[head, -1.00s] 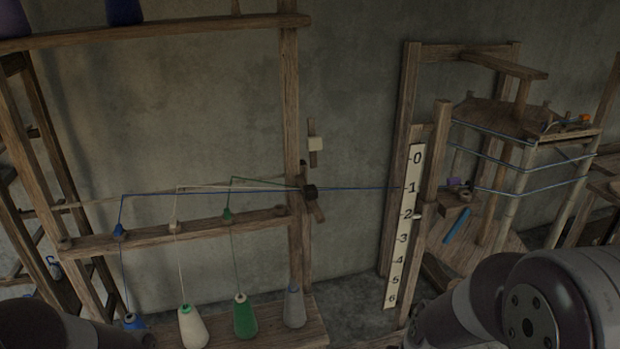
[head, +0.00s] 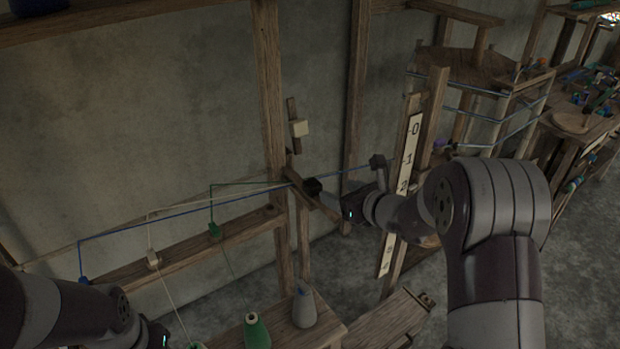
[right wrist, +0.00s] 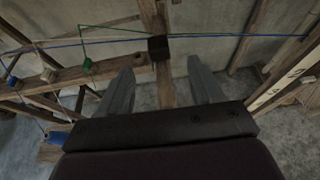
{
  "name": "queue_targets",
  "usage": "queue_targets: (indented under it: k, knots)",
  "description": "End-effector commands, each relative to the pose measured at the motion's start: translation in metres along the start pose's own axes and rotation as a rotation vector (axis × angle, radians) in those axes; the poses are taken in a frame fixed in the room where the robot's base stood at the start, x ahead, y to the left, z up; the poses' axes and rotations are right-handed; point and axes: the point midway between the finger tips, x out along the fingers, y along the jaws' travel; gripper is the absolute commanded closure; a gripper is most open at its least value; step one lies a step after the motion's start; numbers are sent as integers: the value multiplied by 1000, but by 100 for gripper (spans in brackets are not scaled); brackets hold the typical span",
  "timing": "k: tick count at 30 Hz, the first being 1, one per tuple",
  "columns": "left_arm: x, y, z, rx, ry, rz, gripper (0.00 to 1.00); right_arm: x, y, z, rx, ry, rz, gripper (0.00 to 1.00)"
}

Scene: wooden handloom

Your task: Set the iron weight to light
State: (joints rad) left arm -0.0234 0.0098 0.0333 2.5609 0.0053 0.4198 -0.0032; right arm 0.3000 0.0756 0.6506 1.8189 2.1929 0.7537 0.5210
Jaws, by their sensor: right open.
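The iron weight looks to be the dark block (head: 312,187) on a short sloping wooden bar (head: 325,207) beside the upright post. The dark block also shows in the right wrist view (right wrist: 158,48), beyond the fingertips. A blue thread passes at it. No light or heavy mark can be read. My right gripper (head: 350,180) is open and empty just right of the block; its fingers are spread in the right wrist view (right wrist: 163,72), with the block ahead between their lines, apart from them. My left arm is at the lower left; its gripper's fingers are hidden.
A numbered scale board (head: 412,150) stands right of the gripper, partly covered by my right arm. Coloured threads run left to guides; yarn cones (head: 256,332) stand below. A cluttered bench is at far right.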

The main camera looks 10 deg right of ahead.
Motion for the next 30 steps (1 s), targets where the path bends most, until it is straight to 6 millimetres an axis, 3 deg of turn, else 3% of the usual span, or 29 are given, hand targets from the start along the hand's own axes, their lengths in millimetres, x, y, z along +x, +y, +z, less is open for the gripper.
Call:
queue_targets:
  k: [6,12,18,26,28,30]
  knots:
    - [-18,0,-2,0,0,0,57,53,2,2,-3,5,6,34]
    - [-28,0,-4,0,0,0,57,92,2,1,-5,5,4,34]
    - [-32,0,-4,0,0,0,57,111,2,0,-6,4,4,34]
    - [-31,0,-4,0,0,0,57,113,2,-1,-6,4,3,34]
    - [-31,0,-4,0,0,0,57,113,2,-1,-6,4,3,50]
    - [-31,0,-4,0,0,0,57,113,2,-1,-6,4,3,73]
